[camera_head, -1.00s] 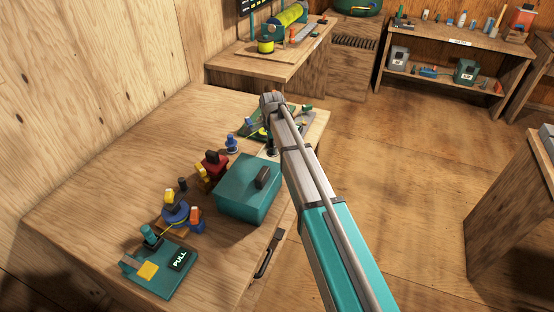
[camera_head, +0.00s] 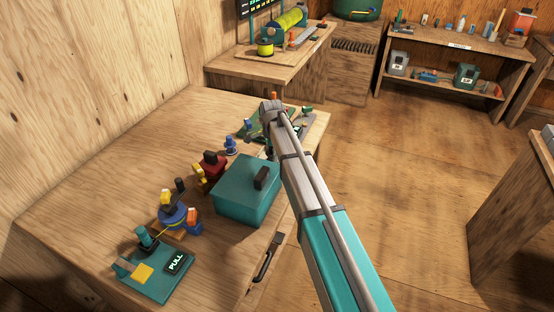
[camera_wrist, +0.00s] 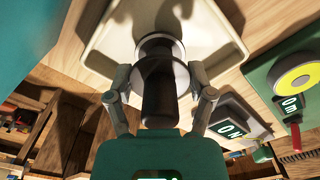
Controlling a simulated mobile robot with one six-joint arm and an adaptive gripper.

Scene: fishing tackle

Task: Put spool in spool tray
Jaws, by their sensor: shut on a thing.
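In the wrist view my gripper (camera_wrist: 160,98) is shut on a dark spool (camera_wrist: 158,82), with one finger on each side of it. The spool has a dark shaft, a wide grey flange and a pale ring at its far end. Beyond it is a shallow cream tray (camera_wrist: 97,55), which I take as the spool tray. The spool's far end lies within the tray's outline, but I cannot tell whether it touches the tray floor. In the head view my arm hides most of the gripper and tray.
A teal box (camera_head: 238,204) stands near the workbench front, beside a red device (camera_head: 211,167). A PULL block (camera_head: 160,276) is nearer.

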